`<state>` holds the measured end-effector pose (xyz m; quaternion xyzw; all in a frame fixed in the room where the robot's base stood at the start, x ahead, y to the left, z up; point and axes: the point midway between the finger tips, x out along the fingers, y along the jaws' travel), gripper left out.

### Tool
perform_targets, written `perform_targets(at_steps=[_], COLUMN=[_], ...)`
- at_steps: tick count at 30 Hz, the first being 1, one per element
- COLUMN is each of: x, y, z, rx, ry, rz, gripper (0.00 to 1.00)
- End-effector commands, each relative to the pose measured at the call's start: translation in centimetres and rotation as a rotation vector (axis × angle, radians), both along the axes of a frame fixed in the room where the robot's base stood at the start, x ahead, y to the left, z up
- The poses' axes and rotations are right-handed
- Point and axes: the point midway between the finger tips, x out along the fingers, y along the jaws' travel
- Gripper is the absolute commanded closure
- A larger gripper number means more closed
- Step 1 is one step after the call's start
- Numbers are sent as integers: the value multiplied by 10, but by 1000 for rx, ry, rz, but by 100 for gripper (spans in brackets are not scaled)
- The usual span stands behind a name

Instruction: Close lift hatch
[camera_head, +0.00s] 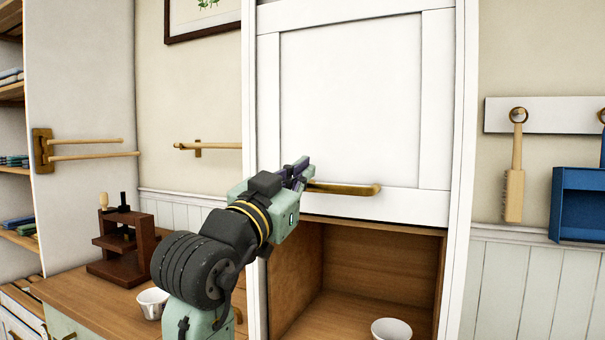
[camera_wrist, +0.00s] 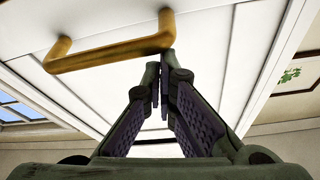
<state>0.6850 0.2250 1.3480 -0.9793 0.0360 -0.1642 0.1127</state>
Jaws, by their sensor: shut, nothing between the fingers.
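The white panelled lift hatch (camera_head: 350,110) is partly raised in its white frame, with an open wooden compartment (camera_head: 350,275) below it. A brass bar handle (camera_head: 350,188) is fixed across its lower rail. My gripper (camera_head: 300,170) is at the handle's left end in the head view, in front of the hatch. In the wrist view the handle (camera_wrist: 110,50) lies above and to the left, and my gripper (camera_wrist: 165,65) has its fingertips together near one handle end, with nothing between them. I cannot tell whether they touch the handle.
A white bowl (camera_head: 391,329) stands inside the compartment. A wooden counter (camera_head: 85,300) at left holds a dark wooden stand (camera_head: 122,245) and a white cup (camera_head: 152,303). At right, a brush (camera_head: 515,185) and a blue box (camera_head: 580,205) hang on the wall.

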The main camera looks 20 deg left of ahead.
Motion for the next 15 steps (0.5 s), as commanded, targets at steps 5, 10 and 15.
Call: perform_targets(at_steps=[5, 10, 15], x=[1, 1, 1], y=[1, 0, 0], z=[-30, -79, -141], rx=[-3, -2, -3], ry=[3, 3, 5], rz=[0, -1, -1], gripper=[100, 100, 100])
